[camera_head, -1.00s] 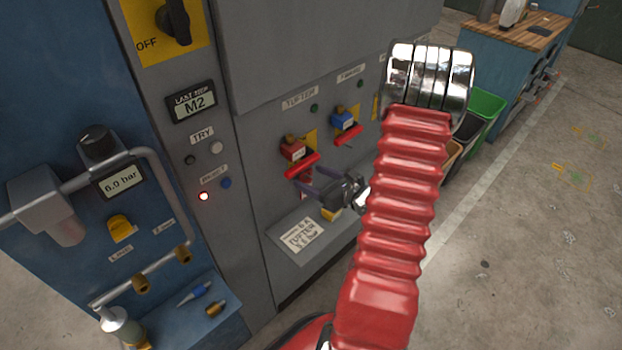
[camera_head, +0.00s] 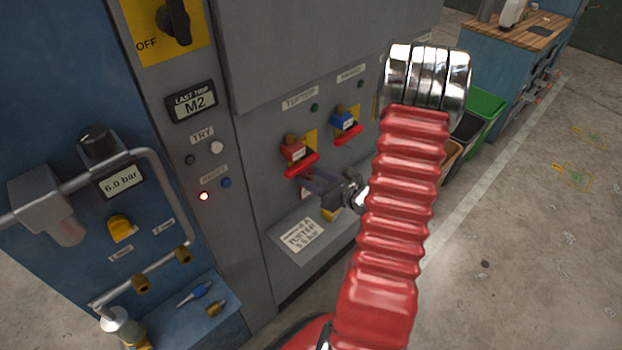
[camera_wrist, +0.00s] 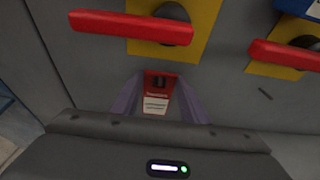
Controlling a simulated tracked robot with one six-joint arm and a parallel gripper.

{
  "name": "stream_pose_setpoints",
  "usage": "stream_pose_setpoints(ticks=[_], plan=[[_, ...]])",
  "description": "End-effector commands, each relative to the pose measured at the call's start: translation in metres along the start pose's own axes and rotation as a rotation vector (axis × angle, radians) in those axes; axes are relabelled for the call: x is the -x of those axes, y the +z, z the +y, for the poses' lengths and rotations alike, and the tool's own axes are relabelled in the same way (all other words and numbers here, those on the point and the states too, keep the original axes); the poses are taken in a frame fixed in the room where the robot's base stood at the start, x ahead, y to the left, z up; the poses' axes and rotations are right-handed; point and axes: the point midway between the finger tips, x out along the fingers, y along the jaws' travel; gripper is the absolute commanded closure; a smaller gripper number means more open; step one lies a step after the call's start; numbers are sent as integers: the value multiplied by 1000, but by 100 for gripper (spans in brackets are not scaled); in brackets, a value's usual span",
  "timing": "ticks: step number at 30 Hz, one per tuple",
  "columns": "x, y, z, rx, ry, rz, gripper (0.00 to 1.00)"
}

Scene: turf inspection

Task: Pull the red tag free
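The red tag (camera_wrist: 159,84), with a white printed label on its lower part, hangs on the grey panel under a red lever. In the wrist view it lies between the two purple fingers of my gripper (camera_wrist: 160,92), its sides close to them. I cannot tell whether the fingers press on it.
The red lever (camera_wrist: 130,27) crosses just above my fingers. A sloped label plate (camera_head: 300,238) juts out below. Bins (camera_head: 487,110) and a workbench (camera_head: 520,40) stand further right; the floor beside them is open.

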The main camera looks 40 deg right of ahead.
Motion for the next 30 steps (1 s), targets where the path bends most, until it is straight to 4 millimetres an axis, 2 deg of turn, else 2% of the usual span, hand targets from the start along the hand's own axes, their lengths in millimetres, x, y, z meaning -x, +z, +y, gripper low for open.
stream_pose_setpoints(ticks=[1, 9, 30], plan=[[0, 0, 0, 0, 0, 0, 63], [0, 0, 0, 0, 0, 0, 82], [3, 10, 0, 0, -1, 0, 82]])
